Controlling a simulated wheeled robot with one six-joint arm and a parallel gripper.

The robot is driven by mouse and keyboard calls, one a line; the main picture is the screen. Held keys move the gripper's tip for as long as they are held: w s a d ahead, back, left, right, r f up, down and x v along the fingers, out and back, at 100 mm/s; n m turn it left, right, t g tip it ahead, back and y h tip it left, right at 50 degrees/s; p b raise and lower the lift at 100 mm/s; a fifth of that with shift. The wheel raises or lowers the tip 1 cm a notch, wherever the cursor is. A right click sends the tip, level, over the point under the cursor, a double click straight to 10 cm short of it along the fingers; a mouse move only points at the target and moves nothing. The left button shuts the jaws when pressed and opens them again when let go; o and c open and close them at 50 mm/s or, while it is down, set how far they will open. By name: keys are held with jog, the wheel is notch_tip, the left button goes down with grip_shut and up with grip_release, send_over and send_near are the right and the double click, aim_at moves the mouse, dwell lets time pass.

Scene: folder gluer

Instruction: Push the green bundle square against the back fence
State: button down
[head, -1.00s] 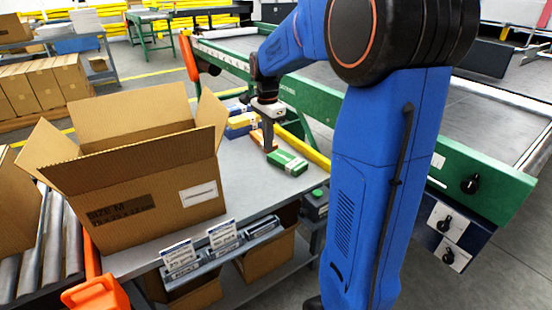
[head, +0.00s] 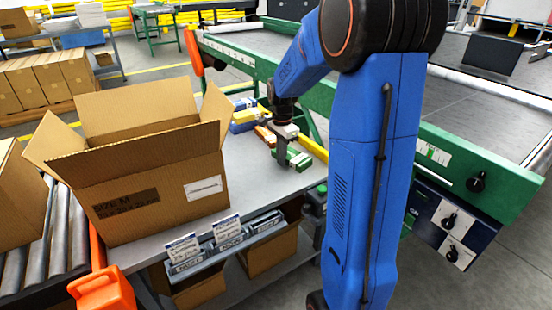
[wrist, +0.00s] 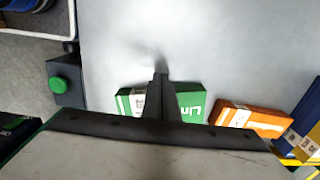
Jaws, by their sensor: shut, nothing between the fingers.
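The green bundle (head: 303,161), with a white band, lies on the grey table near its right edge. It also shows in the wrist view (wrist: 190,104), partly hidden behind my fingers. The yellow back fence (head: 314,149) runs along the table edge just beyond the bundle. My gripper (head: 282,164) is shut and empty, pointing down at the bundle's near-left side. In the wrist view my fingers (wrist: 160,80) cross in front of the bundle's middle. I cannot tell whether they touch it, or whether the bundle meets the fence.
An orange bundle (head: 264,135) lies left of the green one, close by in the wrist view (wrist: 255,120). A large open carton (head: 150,195) fills the table's left part. Bare table lies in front of my gripper.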

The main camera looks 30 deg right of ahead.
aim_at(297, 154)
jog(key=shift+d, duration=0.2)
jog(key=shift+w+d+r, duration=0.1)
jog(key=shift+w+d, duration=0.05)
jog(key=shift+d, duration=3.3)
